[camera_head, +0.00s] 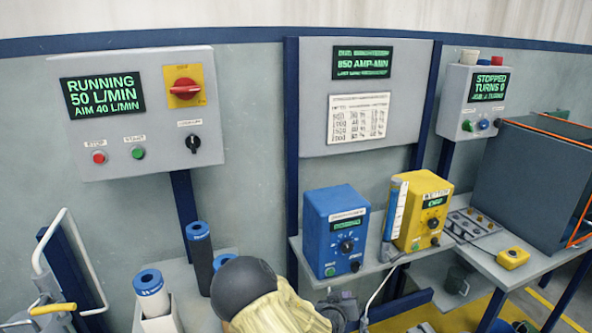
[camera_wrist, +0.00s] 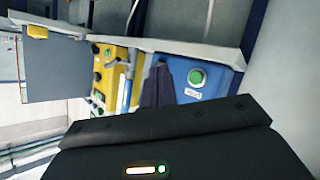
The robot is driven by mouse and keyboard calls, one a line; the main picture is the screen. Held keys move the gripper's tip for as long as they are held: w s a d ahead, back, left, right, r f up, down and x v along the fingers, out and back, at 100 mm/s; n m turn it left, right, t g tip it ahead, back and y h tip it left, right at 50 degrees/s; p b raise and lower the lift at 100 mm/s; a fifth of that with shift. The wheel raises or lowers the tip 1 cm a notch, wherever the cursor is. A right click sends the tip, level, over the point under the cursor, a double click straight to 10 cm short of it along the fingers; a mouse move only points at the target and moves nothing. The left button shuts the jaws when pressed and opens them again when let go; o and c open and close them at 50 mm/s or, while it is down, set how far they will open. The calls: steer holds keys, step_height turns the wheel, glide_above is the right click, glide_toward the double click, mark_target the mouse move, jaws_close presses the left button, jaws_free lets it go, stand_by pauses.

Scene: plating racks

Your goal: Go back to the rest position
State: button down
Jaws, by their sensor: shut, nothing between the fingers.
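My gripper (camera_wrist: 157,82) shows in the wrist view as dark, narrow fingers beyond the black wrist housing. The fingers are together with nothing between them. They point towards a blue box (camera_wrist: 195,80) with a green button, which stands on a shelf; the gap between them cannot be judged. In the head view part of my arm, black and beige, rises at the bottom centre, in front of the shelf; the gripper cannot be made out clearly there.
The blue box (camera_head: 335,232) and a yellow box (camera_head: 422,212) stand on a shelf (camera_head: 385,262). A control panel (camera_head: 140,112) reads RUNNING 50 L/MIN. Blue-capped cylinders (camera_head: 151,295) stand left of my arm. A grey tank (camera_head: 535,185) is at right, below a STOPPED panel (camera_head: 473,100).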

steer(key=s+r+g+y+p, duration=0.3)
steer(key=s+r+g+p, duration=0.1)
steer(key=s+r, duration=0.7)
steer(key=s+r+g+y+p, duration=0.3)
steer(key=s+r, duration=0.8)
steer(key=s, duration=0.4)
steer(key=shift+s+a+g+p, duration=0.25)
steer(key=shift+g+p, duration=0.55)
steer(key=shift+g, duration=0.4)
steer(key=shift+w, duration=0.1)
stand_by(4.1)
